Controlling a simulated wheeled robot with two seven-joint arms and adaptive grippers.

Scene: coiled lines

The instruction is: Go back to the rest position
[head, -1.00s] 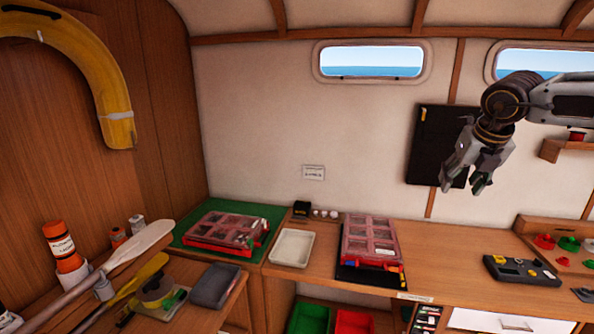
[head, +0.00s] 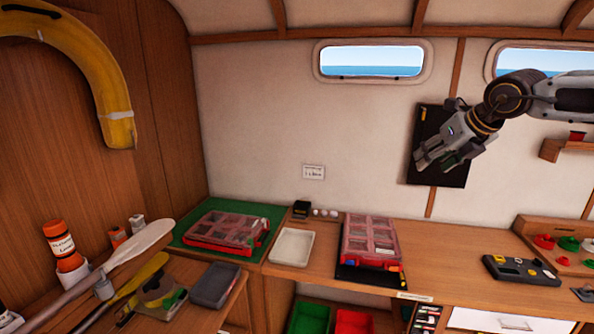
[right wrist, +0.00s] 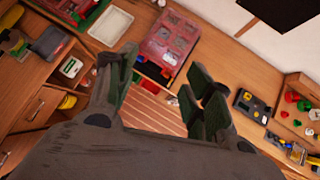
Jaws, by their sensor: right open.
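My right gripper (head: 437,160) is raised in the air at the right of the head view, in front of the black wall panel (head: 455,117). It points down and to the left, well above the bench. In the right wrist view its fingers (right wrist: 160,92) are spread apart with nothing between them. My left gripper is not in view.
Below are a red organiser case (head: 371,238), a white tray (head: 291,247) and another red case (head: 226,229) on a green mat (head: 188,238). A dark-and-yellow device (head: 521,270) lies on the right. Paddles (head: 128,254) lean at lower left. The air around the gripper is clear.

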